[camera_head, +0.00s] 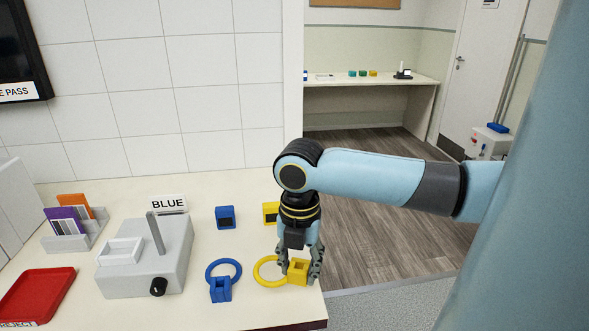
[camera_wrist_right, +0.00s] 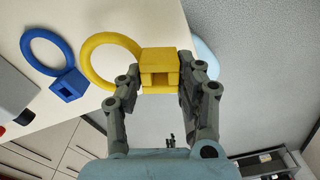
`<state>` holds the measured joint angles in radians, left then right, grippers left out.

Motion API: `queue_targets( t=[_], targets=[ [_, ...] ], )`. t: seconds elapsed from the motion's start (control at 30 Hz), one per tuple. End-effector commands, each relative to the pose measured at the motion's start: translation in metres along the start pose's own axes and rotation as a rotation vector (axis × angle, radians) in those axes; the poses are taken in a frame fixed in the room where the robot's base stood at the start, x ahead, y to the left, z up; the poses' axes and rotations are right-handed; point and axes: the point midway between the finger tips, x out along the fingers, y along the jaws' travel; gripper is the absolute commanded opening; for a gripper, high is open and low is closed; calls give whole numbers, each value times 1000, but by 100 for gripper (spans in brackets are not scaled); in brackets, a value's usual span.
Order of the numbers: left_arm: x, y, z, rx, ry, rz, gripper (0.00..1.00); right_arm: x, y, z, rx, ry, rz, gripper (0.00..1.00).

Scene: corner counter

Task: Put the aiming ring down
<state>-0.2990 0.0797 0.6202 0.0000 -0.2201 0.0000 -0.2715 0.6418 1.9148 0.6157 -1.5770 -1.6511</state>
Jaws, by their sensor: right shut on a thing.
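The yellow aiming ring (camera_head: 264,279), a round hoop with a square block, is at the counter's front right corner. It also shows in the right wrist view (camera_wrist_right: 86,71). My right gripper (camera_head: 299,273) points down and is shut on the ring's block, one finger on each side. The hoop sticks out to the left of the fingers. I cannot tell whether the ring touches the counter or hangs just above it. A similar blue ring with a block (camera_head: 221,289) lies just left of it, apart from it. My left gripper is not in view.
A grey device with a lever and black knob (camera_head: 140,275) stands left of the blue ring. A blue block (camera_head: 225,217) and a yellow block (camera_head: 270,210) sit behind, near a BLUE sign (camera_head: 169,203). A red tray (camera_head: 38,293) is far left. The counter's edge is close on the right.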

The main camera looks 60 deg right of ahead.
Motion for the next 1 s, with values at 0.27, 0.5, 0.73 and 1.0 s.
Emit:
queue_targets(
  t=[0.27,0.5,0.73,1.0],
  targets=[
    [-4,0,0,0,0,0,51,37,0,-1,1,2,-2,5],
    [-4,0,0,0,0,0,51,39,0,0,0,0,-1,5],
    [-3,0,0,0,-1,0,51,41,-1,0,0,0,-1,49],
    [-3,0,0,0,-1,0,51,41,-1,0,0,0,-1,60]
  ],
)
